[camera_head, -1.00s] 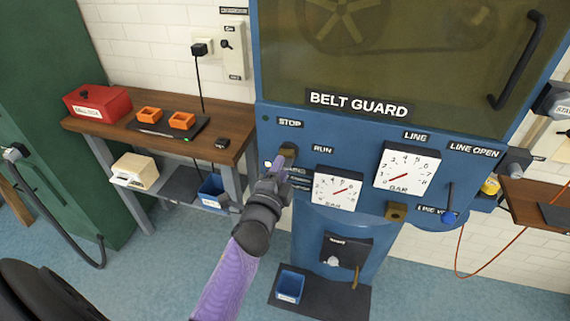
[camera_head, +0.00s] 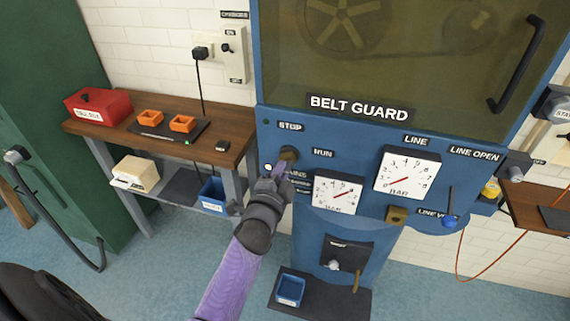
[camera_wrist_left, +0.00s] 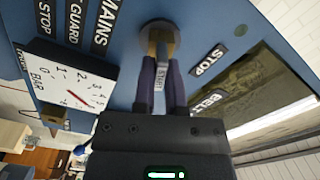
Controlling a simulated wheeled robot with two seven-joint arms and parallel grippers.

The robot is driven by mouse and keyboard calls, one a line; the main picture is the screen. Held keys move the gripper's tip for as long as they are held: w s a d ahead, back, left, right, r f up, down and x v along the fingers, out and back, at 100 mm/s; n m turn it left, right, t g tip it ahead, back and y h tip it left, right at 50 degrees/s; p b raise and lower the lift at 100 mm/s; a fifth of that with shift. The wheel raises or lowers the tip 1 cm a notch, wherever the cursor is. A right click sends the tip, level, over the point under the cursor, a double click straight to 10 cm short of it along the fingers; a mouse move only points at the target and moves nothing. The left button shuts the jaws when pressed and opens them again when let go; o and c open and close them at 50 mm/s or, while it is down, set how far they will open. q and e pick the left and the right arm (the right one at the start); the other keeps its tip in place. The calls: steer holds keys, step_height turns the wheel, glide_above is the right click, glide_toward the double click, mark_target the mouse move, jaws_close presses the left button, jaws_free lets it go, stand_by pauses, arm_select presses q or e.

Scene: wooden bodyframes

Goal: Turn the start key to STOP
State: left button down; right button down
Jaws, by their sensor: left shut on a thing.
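The start key (camera_wrist_left: 160,75) stands in its brass-coloured switch on the blue machine panel, with a START tag showing between my fingers in the left wrist view. In the head view the key switch (camera_head: 288,154) is below the STOP label (camera_head: 290,126) and left of the RUN label (camera_head: 323,153). My left gripper (camera_wrist_left: 160,90) is shut on the key, one dark finger on each side. The left gripper (camera_head: 283,172) partly hides the key in the head view, so its exact angle is hard to tell. My right gripper is not in view.
Close to the right of the key are two white gauges (camera_head: 338,192) (camera_head: 407,174). The belt guard (camera_head: 390,60) is above. A wooden bench (camera_head: 225,132) with a red box (camera_head: 98,105) and orange trays stands left.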

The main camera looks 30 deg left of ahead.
arm_select(q)
steer(key=n+p, duration=0.1)
steer(key=n, duration=0.5)
steer(key=shift+n, duration=0.4)
steer(key=n+p, duration=0.1)
steer(key=n, duration=0.4)
steer(key=shift+r+n+p, duration=0.1)
steer(key=shift+n+p, duration=0.2)
steer(key=shift+p, duration=0.05)
steer(key=c, duration=1)
jaws_free()
steer(key=shift+n, duration=0.4)
steer(key=shift+c, duration=0.2)
steer(key=o, duration=0.4)
